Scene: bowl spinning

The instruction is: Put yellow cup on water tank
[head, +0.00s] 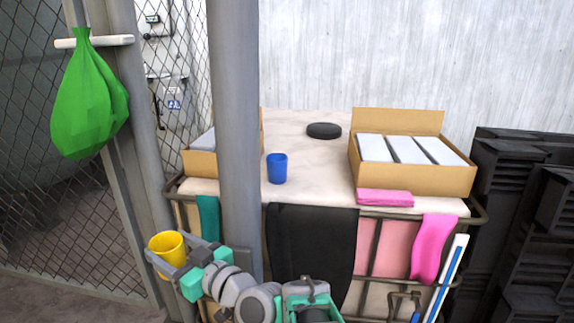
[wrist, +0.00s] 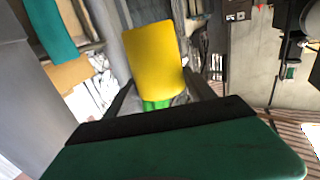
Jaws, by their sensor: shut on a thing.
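The yellow cup (head: 167,246) is at the lower left of the head view, left of the grey post and below the tank top. My gripper (head: 170,262) is shut on it, with a finger on either side. In the wrist view the yellow cup (wrist: 154,55) stands out beyond the fingers, and its lower end is partly hidden between them. The water tank (head: 308,152) is a caged block with a pale flat top, right of my gripper. The post hides part of it.
A blue cup (head: 277,168), a black round lid (head: 324,130), a pink folded cloth (head: 384,197) and an open cardboard box (head: 415,180) are on the tank top. The grey post (head: 238,120) stands in front of it. A green bag (head: 88,95) hangs at left. The top's middle is clear.

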